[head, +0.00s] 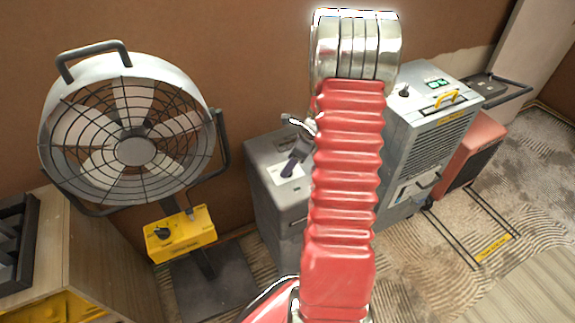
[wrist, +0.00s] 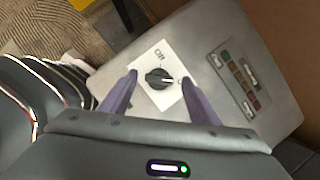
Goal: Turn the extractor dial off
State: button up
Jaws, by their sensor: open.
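The dial (wrist: 157,78) is a round black knob with a white pointer line, on a white plate (wrist: 154,98) on top of a grey box. The pointer aims right, toward a label partly hidden by a finger. The word "OFF" is printed above the knob. In the wrist view my gripper (wrist: 157,80) is open, with one purple finger on each side of the dial; I cannot tell whether they touch it.
A panel with coloured buttons (wrist: 238,78) lies right of the dial. In the head view a large fan (head: 134,150) with a yellow control box (head: 180,234) stands left. A grey machine (head: 430,130) with its own knob (head: 404,90) stands close on the right.

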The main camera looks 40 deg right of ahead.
jog(key=shift+w+a+f, duration=0.1)
jog(key=shift+w+f, duration=0.1)
jog(key=shift+f, duration=0.3)
jog(key=shift+c, duration=0.5)
jog(key=c, duration=0.9)
jog(key=shift+a, duration=0.15)
jog(key=shift+c, duration=0.3)
